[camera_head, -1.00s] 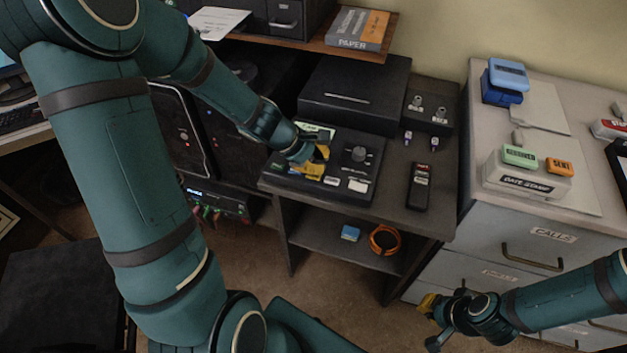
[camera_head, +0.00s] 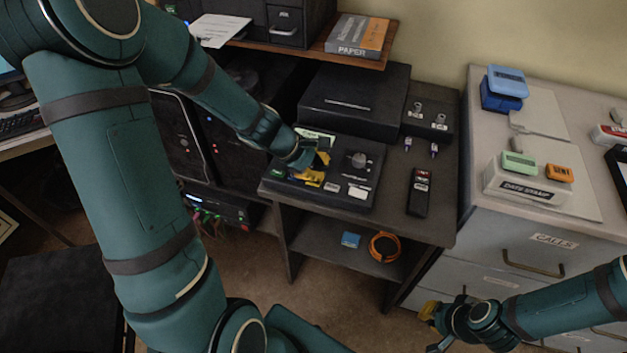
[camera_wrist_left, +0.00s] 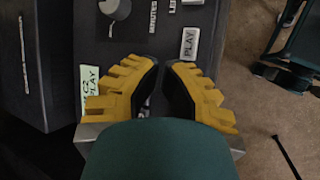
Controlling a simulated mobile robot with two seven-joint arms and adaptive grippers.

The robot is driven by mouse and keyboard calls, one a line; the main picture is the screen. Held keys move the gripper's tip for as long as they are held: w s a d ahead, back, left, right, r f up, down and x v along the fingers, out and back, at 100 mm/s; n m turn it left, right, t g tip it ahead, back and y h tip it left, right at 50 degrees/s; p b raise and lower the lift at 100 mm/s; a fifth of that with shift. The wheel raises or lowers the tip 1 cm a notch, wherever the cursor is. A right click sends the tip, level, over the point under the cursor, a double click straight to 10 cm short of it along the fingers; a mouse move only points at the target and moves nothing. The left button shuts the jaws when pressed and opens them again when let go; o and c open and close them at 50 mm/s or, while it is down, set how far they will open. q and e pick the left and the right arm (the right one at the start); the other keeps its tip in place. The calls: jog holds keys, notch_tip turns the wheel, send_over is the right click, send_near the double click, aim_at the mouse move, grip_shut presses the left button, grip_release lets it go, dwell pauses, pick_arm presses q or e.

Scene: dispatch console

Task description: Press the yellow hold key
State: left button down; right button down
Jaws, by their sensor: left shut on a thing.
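The black console (camera_head: 345,150) lies on the dark desk, with keys and a round knob (camera_head: 357,159) on top. My left gripper (camera_head: 318,170) points down at its left half. In the left wrist view its yellow fingers (camera_wrist_left: 163,66) curve in and nearly meet; what is between their tips is hidden. The yellow hold key cannot be told apart from the yellow fingers. A white PLAY key (camera_wrist_left: 190,43) is just beyond the right finger, and a pale green label (camera_wrist_left: 91,85) lies by the left one. My right gripper (camera_head: 430,312) hangs far from the console; its jaw opening is unclear.
A black handset (camera_head: 419,192) lies right of the console. A black box (camera_head: 353,97) stands behind it, beside a small box with two knobs (camera_head: 428,119). A grey cabinet (camera_head: 530,235) with a date stamp (camera_head: 527,186) stands to the right. An orange cable coil (camera_head: 385,247) is on the shelf below.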

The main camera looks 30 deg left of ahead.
pick_arm(q)
jog(key=shift+f, duration=0.15)
dwell(0.3)
jog(key=shift+f, duration=0.3)
jog(key=shift+f, duration=0.35)
dwell(0.5)
jog(key=shift+r, duration=0.1)
jog(key=shift+r+p, duration=0.65)
jog(key=shift+r, duration=0.05)
notch_tip(320, 180, up, 5)
jog(key=p, duration=0.4)
dwell(0.4)
